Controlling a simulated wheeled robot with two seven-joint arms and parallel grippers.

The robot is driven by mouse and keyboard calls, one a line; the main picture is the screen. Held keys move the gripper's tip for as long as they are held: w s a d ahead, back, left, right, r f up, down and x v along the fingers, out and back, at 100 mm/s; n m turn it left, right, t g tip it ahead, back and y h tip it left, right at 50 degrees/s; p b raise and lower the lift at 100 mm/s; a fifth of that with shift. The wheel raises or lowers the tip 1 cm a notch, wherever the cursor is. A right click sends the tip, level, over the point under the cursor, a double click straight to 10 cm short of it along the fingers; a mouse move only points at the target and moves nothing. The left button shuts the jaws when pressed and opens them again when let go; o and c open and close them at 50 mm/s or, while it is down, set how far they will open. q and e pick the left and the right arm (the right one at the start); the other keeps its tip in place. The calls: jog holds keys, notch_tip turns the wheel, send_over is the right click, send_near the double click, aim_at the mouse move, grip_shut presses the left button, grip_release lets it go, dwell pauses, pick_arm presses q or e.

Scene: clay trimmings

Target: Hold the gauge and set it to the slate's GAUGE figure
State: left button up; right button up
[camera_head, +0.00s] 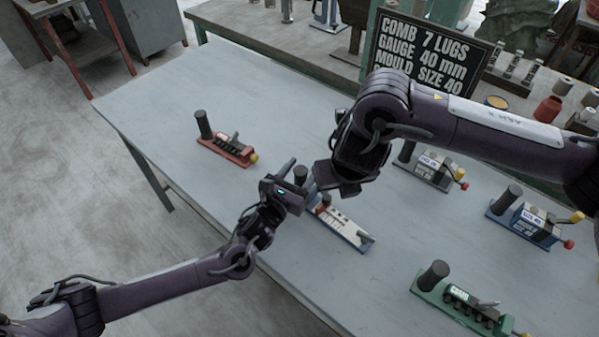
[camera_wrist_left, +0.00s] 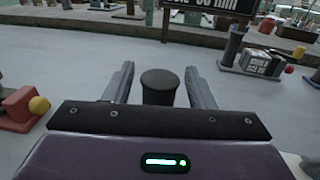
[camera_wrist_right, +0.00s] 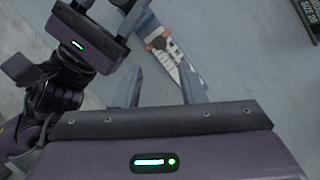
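The gauge (camera_head: 345,228) is a blue-based tool with a white marked scale and a dark upright handle (camera_head: 301,173). It lies on the grey table. My left gripper (camera_head: 297,177) is open at the handle; the left wrist view shows the handle (camera_wrist_left: 160,86) between its fingers, with gaps on both sides. My right gripper (camera_head: 342,190) is above the gauge, open and empty. The right wrist view shows the scale (camera_wrist_right: 176,58) and a red part (camera_wrist_right: 158,43) beyond its fingers. The scale reading is too small to tell.
A red tool (camera_head: 228,149) lies to the left. A green comb tool (camera_head: 465,308) lies at the front right.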

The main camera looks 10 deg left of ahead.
pick_arm(q)
grip_shut()
pick_arm(e)
jog(key=shift+o, duration=0.7)
jog(key=n+g+y, duration=0.3)
jog(key=n+g, duration=0.1)
jog(key=n, duration=1.2)
send_near(327, 197)
jog(key=x, duration=0.8)
jog(key=shift+w+f, duration=0.1)
jog(key=shift+f, duration=0.2)
jog(key=shift+c, duration=0.3)
